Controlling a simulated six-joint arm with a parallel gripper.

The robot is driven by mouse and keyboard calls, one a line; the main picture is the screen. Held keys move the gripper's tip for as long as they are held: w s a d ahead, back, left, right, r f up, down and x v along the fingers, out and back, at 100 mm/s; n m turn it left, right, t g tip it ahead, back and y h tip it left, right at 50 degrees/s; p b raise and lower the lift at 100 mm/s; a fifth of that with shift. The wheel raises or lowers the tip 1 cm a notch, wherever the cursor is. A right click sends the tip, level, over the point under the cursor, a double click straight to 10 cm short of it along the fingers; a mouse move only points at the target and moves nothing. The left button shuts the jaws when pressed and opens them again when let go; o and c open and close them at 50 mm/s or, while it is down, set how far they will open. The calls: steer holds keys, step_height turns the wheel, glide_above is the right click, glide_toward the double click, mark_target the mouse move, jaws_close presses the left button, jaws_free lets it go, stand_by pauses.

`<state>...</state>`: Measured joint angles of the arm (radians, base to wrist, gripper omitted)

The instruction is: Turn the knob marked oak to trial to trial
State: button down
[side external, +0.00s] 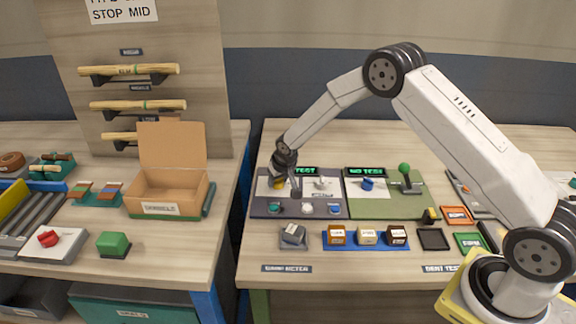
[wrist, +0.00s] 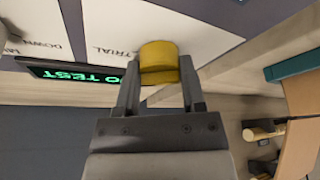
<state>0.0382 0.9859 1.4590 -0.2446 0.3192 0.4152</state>
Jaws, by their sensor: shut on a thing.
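The yellow knob (wrist: 158,52) sits on a white plate, with the word TRIAL printed beside it in the wrist view. My gripper (wrist: 160,78) has its fingers on either side of the knob and is shut on it. In the side external view, my gripper (side external: 287,180) points down at the left end of the dark panel (side external: 258,208), and the knob (side external: 279,183) is partly hidden by it. The green-lettered display (wrist: 75,73) beside the plate reads NO TEST, partly cut by the finger. The knob's pointer and any oak mark are not legible.
A grey lever (side external: 321,183) stands right of my gripper, with several buttons in front. The green panel (side external: 400,207) holds a blue knob (side external: 367,184) and a green-ball lever (side external: 405,169). Blocks stand on a blue tray (side external: 367,247) in front. An open carton (side external: 168,190) stands left.

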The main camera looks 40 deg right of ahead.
mark_target(282, 194)
steer(key=shift+m+h, duration=0.3)
steer(key=shift+m, duration=0.7)
steer(key=shift+c, duration=0.9)
jaws_free()
steer(key=shift+r, duration=0.1)
steer(key=v, duration=0.7)
steer(key=shift+r, duration=0.3)
steer(key=shift+s+a, duration=0.1)
steer(key=shift+s, duration=0.1)
steer(key=s+a+r+n+g+y, duration=0.1)
steer(key=s+r+n, duration=0.1)
steer(key=s, duration=1.1)
steer(key=s+a+r+n, duration=0.1)
steer(key=s+r+n, duration=0.1)
steer(key=s, duration=1.2)
steer(key=shift+s+a+r+n+g+y, duration=0.15)
steer(key=shift+s+r+n+g+y, duration=0.25)
steer(key=shift+r, duration=0.5)
